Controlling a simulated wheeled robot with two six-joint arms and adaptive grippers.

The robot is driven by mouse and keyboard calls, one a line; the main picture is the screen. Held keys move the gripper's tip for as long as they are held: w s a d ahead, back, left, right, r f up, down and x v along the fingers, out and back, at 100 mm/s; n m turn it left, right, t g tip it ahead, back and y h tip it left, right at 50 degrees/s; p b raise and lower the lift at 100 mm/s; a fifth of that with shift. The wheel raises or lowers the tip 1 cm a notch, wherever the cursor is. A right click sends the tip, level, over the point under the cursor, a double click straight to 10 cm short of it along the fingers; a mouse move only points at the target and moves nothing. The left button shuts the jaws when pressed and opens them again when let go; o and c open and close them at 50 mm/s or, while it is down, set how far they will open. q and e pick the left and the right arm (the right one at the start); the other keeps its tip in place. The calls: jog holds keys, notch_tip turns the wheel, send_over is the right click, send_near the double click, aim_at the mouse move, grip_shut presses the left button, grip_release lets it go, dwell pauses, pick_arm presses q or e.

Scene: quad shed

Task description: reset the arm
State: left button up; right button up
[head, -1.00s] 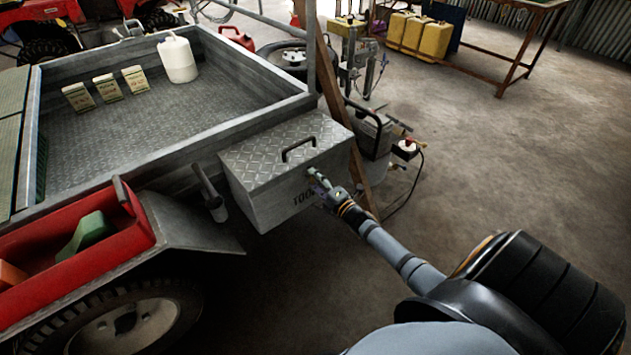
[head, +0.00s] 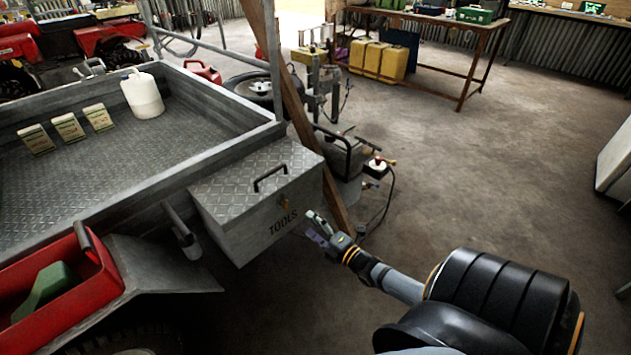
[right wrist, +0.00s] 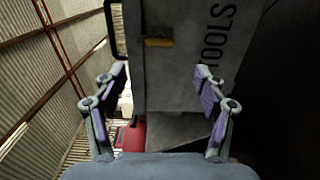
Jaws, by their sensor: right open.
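My right gripper (head: 318,228) is open and empty in the head view. It stands just off the lower right of the grey metal tool box (head: 257,200) marked TOOLS. In the right wrist view, its two fingers (right wrist: 160,105) are spread apart with nothing between them, and the tool box (right wrist: 185,85) shows beyond them. The box lid is closed, with a black handle (head: 270,178) on top and a brass-coloured latch (head: 283,202) on its front. My left gripper is not in view.
The trailer bed (head: 120,170) holds a white jug (head: 142,96) and several small cartons. A wooden post (head: 298,125) and a black-framed machine (head: 345,155) stand behind the tool box. The concrete floor (head: 480,170) at right is clear.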

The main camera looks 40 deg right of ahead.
jog(key=shift+s+d, duration=0.1)
jog(key=shift+s, duration=0.7)
jog(key=s+a+f+m+g+h, duration=0.15)
jog(key=s+f+m+g, duration=0.3)
jog(key=f, duration=0.55)
jog(key=s+a+f+m+g+h, duration=0.1)
jog(key=s+a+f+m+g, duration=0.2)
jog(key=f+m, duration=0.5)
jog(key=s+a+f+m+g, duration=0.55)
jog(key=s+f+g, duration=0.25)
jog(key=s+f, duration=0.45)
pick_arm(q)
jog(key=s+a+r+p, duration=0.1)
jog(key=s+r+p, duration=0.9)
jog(key=p, duration=1.1)
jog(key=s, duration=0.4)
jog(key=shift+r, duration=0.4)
pick_arm(e)
jog(key=s+r, duration=0.5)
jog(key=s, duration=0.3)
jog(key=s+r+g, duration=0.1)
jog(key=s+r, duration=0.4)
jog(key=s, duration=0.3)
jog(key=shift+s+r+m, duration=0.25)
jog(key=shift+s+m, duration=0.05)
